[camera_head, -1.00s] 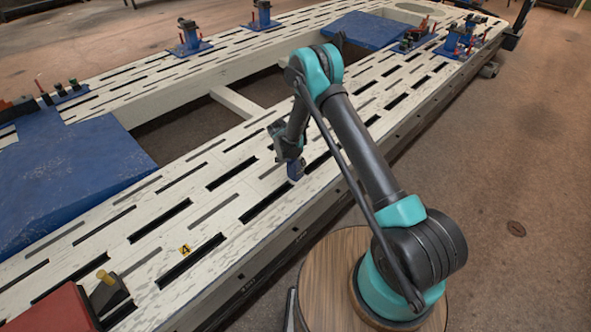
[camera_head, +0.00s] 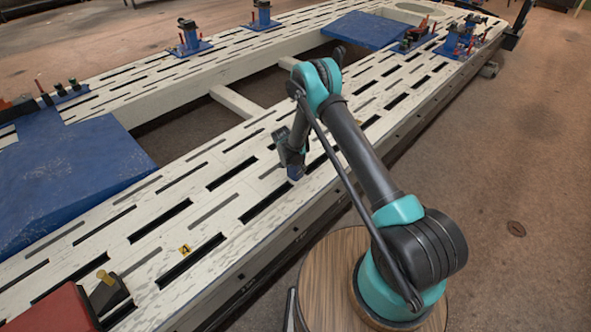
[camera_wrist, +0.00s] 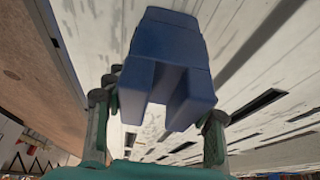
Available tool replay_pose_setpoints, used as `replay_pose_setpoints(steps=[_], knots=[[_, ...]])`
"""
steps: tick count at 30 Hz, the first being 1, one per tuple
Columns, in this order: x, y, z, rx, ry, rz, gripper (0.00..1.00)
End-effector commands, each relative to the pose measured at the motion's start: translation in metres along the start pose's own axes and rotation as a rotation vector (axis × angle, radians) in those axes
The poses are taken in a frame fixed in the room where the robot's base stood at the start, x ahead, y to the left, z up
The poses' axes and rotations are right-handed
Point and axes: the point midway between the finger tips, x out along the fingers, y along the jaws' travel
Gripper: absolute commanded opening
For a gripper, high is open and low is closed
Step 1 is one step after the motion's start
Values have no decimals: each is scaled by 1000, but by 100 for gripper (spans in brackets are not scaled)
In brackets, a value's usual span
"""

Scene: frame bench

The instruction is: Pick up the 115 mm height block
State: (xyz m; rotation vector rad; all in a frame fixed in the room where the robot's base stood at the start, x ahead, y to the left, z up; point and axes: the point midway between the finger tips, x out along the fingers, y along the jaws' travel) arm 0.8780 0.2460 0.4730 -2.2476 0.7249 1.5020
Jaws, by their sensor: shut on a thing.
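The blue block (camera_wrist: 172,48) shows large in the wrist view, with a slot between two legs on the side facing the camera. My gripper (camera_wrist: 158,108) is shut on it, with one finger on each side. In the head view, only a small blue end of the block (camera_head: 294,173) shows below my gripper (camera_head: 291,162), above the near rail of the white slotted bench (camera_head: 228,210). Whether the block is touching the bench or clear of it cannot be told. The rest of the block is hidden by my gripper.
A yellow marker (camera_head: 185,250) lies on the bench. A dark wedge with a yellow knob (camera_head: 108,290) and a red block (camera_head: 50,312) are at the lower left. Blue plates (camera_head: 75,175) and several blue clamps (camera_head: 188,38) stand elsewhere. The near rail around my gripper is mostly free.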

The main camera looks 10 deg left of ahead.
Motion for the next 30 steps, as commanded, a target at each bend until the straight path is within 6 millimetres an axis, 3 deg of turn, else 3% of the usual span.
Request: replay_pose_setpoints(steps=[2,9,22,30], knots=[[0,0,0,0,0,0,31],[0,0,0,0,0,0,1],[-7,0,-3,0,1,0,0],[-47,0,-20,0,1,0,0]])
